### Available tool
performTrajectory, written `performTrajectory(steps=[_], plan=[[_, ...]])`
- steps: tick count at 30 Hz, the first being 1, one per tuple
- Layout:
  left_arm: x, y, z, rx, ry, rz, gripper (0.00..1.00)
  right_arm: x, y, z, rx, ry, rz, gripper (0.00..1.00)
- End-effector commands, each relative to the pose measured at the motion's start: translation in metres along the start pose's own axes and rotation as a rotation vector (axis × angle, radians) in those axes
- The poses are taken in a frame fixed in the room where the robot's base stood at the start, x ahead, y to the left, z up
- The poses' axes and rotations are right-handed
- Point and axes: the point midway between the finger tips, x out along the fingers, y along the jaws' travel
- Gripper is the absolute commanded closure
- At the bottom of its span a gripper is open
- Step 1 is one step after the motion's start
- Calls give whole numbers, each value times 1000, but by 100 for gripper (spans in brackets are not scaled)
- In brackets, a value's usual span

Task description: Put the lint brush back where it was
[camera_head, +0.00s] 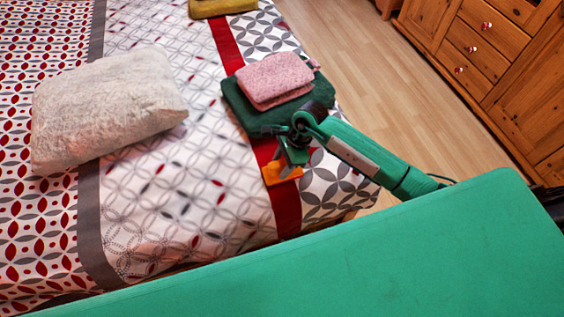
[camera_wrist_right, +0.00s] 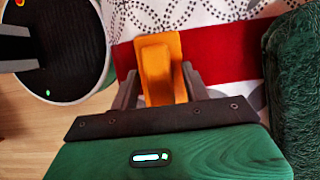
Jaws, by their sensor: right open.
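The orange lint brush (camera_head: 283,173) lies on the bed's red stripe, near the bed's edge. My right gripper (camera_head: 291,157) is right at it in the head view. In the right wrist view the brush (camera_wrist_right: 158,70) sits between the two open fingers of my right gripper (camera_wrist_right: 160,82). A narrow gap seems to show beside the brush; whether a finger touches it I cannot tell. My left gripper is in neither view.
A dark green folded towel (camera_head: 237,102) with a pink folded towel (camera_head: 274,80) on it lies just behind the gripper. A fluffy white pillow (camera_head: 105,105) lies to the left. A mustard item (camera_head: 222,7) is at the top. A wooden dresser (camera_head: 490,50) stands across the clear floor.

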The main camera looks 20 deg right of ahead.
Motion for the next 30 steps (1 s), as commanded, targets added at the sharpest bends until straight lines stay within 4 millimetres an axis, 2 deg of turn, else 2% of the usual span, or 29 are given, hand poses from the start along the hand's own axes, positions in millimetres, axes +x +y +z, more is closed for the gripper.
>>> performTrajectory(steps=[2,5,9,15,21,30], plan=[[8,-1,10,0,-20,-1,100,-15,-1,-1,-1,2,-3,53],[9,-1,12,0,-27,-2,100,-37,-1,-1,-2,3,-5,53],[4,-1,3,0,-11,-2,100,-69,-1,-1,-2,2,-4,53],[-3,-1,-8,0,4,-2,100,-104,-1,-1,-1,2,-2,53],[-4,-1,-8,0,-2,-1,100,-119,0,0,0,0,-1,53],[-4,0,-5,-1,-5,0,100,-120,0,0,1,0,0,53]])
